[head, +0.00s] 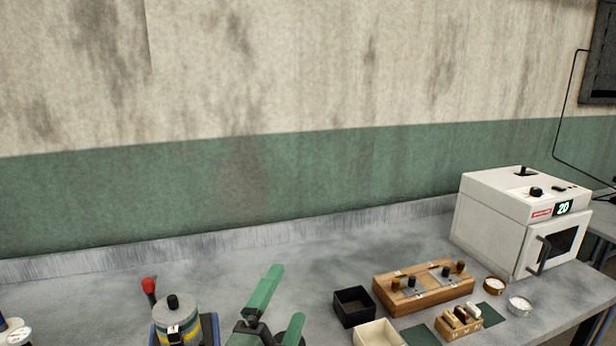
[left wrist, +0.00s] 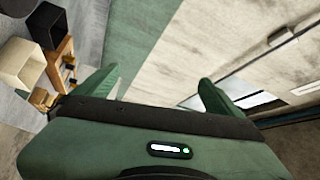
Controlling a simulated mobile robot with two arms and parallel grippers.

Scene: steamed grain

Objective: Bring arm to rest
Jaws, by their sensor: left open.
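My left gripper (head: 280,310) is at the bottom middle of the head view, its green fingers spread apart with nothing between them. It is above the grey worktop, between a yellow-banded canister and a black open box. In the left wrist view, the two fingers of my left gripper (left wrist: 155,92) stand wide apart, with only wall and background beyond them. My right gripper is in neither view.
The canister (head: 174,308) and a red-topped lever (head: 149,285) stand left of the gripper. Right are the black box (head: 353,306), a cream box (head: 378,335), a wooden block (head: 425,287), small round dishes (head: 519,306) and a white oven (head: 500,225). The worktop (head: 240,262) behind is clear.

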